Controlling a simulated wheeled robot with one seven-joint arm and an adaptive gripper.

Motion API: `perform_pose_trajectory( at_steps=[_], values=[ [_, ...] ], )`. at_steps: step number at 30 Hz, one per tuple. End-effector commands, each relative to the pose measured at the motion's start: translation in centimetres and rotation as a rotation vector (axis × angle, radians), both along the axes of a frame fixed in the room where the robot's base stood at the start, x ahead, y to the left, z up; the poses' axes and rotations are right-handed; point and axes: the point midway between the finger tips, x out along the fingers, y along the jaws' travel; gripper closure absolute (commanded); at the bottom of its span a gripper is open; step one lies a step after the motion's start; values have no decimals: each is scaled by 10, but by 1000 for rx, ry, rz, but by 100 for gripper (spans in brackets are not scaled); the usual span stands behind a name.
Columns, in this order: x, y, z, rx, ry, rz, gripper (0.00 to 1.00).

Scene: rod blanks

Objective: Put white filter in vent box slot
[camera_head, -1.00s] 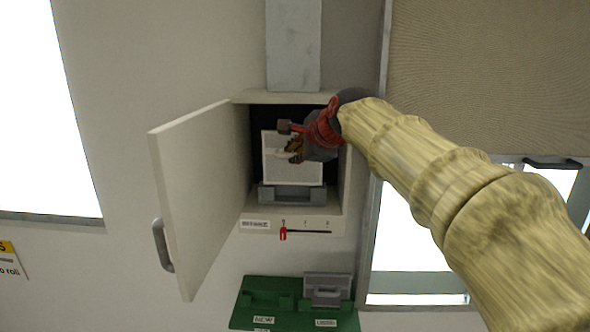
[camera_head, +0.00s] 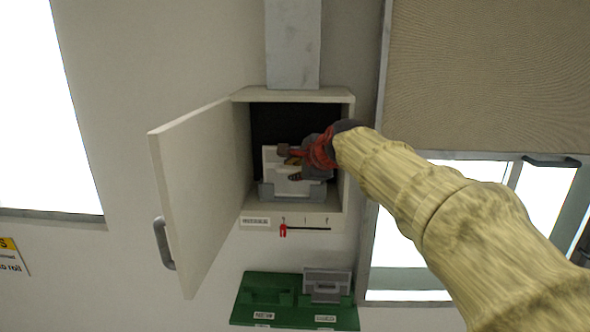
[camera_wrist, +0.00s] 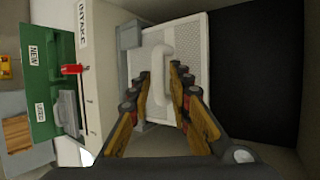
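The white filter (camera_head: 270,165) is inside the open vent box (camera_head: 242,97), with its lower edge at the grey slot holder (camera_head: 268,191). It looks slightly tilted in the head view, and I cannot tell how deep it sits. In the wrist view the filter (camera_wrist: 196,50) shows its mesh face and a raised white handle (camera_wrist: 160,65). My gripper (camera_wrist: 160,78) has its two fingers on either side of that handle and appears shut on it. In the head view my gripper (camera_head: 292,162) hides the filter's right and middle parts.
The box door (camera_head: 200,190) stands open to the left. A red slider (camera_head: 283,231) is on the panel below. Lower down, a green tray (camera_head: 258,287) holds a grey filter (camera_head: 327,281) at its right. The box's upper interior (camera_head: 290,120) is dark and clear.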

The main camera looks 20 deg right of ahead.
Motion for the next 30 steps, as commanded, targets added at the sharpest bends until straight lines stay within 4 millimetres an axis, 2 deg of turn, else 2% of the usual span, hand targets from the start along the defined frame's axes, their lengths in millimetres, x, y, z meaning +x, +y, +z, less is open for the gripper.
perform_pose_trajectory(
  at_steps=[4, 12, 16, 20, 30],
  values=[
    [0, 0, 1, 0, -1, 0, 70],
    [-1, 0, 1, 0, -1, 0, 70],
    [-7, -1, 5, 0, -2, 0, 70],
    [-24, -4, 16, -1, -5, -1, 70],
    [-80, -12, 49, 0, -4, -1, 70]
  ],
)
